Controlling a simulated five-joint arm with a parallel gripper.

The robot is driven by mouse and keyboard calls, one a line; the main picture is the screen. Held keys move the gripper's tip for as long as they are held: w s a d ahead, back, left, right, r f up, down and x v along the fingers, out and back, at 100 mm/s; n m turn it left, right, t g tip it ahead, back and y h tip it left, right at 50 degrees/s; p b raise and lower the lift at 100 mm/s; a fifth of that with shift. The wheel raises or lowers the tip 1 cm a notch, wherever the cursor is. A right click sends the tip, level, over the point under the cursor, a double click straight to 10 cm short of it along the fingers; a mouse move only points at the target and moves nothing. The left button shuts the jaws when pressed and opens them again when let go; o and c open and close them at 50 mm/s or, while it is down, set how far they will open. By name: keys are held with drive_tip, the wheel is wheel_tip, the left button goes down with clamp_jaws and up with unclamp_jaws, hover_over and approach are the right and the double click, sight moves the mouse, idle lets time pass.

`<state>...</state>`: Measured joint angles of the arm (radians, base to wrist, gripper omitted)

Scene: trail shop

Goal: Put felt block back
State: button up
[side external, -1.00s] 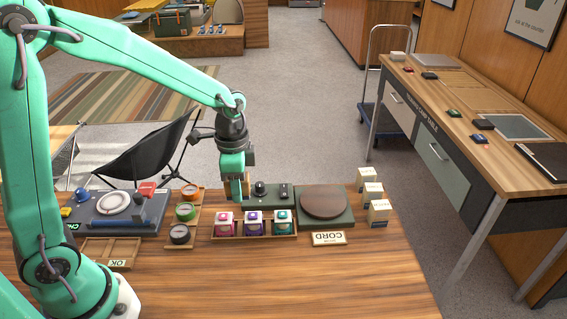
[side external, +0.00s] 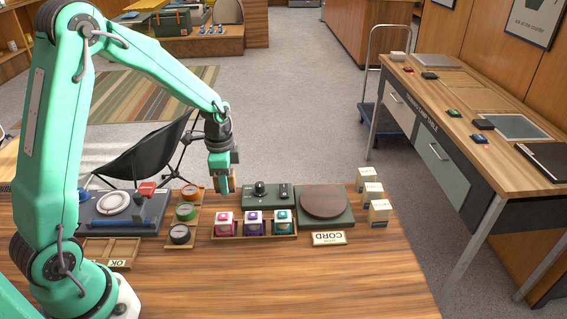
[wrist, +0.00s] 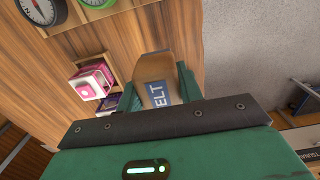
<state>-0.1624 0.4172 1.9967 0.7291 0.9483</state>
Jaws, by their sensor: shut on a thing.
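My gripper (side external: 224,181) is shut on a tan felt block (wrist: 157,72), holding it over the back edge of the wooden counter. In the wrist view the block stands between my green fingers (wrist: 155,92), with a blue label reading "ELT"; the rest of the label is hidden. In the side view only a narrow tan part of the block (side external: 233,183) shows. It is just right of the rack of round tins and behind the tray of boxes. I cannot tell whether its lower end touches anything.
Right are a dark base with a round brown pad (side external: 345,220) and white cartons (side external: 379,222). A grey station (side external: 151,223) is left. The front counter is clear.

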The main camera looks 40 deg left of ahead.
sight(227, 200)
drive_tip(key=shift+w+a+f, duration=0.2)
drive_tip(key=shift+a+f, duration=0.1)
drive_tip(key=shift+a, duration=0.25)
drive_tip(key=shift+f, duration=2)
drive_tip(key=shift+f, duration=0.15)
drive_tip(key=o, duration=1)
drive_tip(key=shift+c, duration=0.2)
wheel_tip(227, 200, up, 12)
drive_tip(key=shift+f, duration=0.15)
drive_tip(key=shift+r, duration=0.3)
